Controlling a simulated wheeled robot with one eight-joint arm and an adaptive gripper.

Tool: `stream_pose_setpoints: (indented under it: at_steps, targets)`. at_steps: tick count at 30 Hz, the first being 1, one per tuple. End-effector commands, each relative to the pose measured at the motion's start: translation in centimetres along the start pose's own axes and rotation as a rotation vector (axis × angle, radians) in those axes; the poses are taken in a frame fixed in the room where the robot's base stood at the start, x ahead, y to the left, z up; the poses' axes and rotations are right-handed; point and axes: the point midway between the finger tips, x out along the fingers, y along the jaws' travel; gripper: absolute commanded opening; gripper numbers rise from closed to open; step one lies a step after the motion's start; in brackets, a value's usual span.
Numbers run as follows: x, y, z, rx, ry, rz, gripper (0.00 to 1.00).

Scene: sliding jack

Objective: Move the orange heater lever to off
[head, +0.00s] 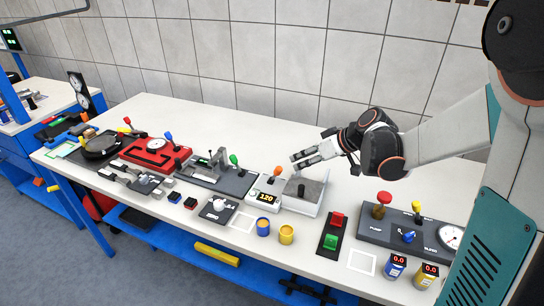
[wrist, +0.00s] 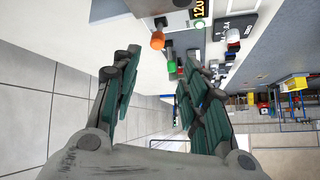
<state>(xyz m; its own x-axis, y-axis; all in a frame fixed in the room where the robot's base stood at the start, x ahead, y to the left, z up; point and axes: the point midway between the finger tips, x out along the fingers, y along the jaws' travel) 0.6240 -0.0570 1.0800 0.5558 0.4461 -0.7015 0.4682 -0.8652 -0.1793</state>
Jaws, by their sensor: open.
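The orange heater lever (head: 278,171) stands up from the back of a small white control box with a lit 120 display (head: 265,197). The lever's round orange knob (wrist: 157,41) also shows in the wrist view, ahead of the fingertips, with the lit display (wrist: 199,9) beyond it to the right. My gripper (head: 298,158) is open and empty, slightly above and right of the knob in the head view. In the wrist view my open gripper (wrist: 160,62) has one finger on each side, and the knob lies between their lines, apart from both.
A white plate unit with a dark cylinder (head: 311,189) adjoins the control box on the right. A green-knobbed lever (head: 234,160) on a dark fixture stands to the left. The back of the bench (head: 250,125) is clear.

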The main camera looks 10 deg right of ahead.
Motion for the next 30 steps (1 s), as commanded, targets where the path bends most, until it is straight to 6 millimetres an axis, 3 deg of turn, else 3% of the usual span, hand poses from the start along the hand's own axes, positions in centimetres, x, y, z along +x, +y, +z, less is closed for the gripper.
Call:
stream_pose_setpoints:
  at_steps: [7, 21, 30]
  targets:
    - [1.7, 0.5, 0.0, -0.009, 0.007, -0.003, 0.41]
    - [10.6, 0.5, 0.0, -0.008, 0.007, -0.003, 0.41]
    - [13.7, 0.5, -0.1, -0.007, 0.008, -0.001, 0.41]
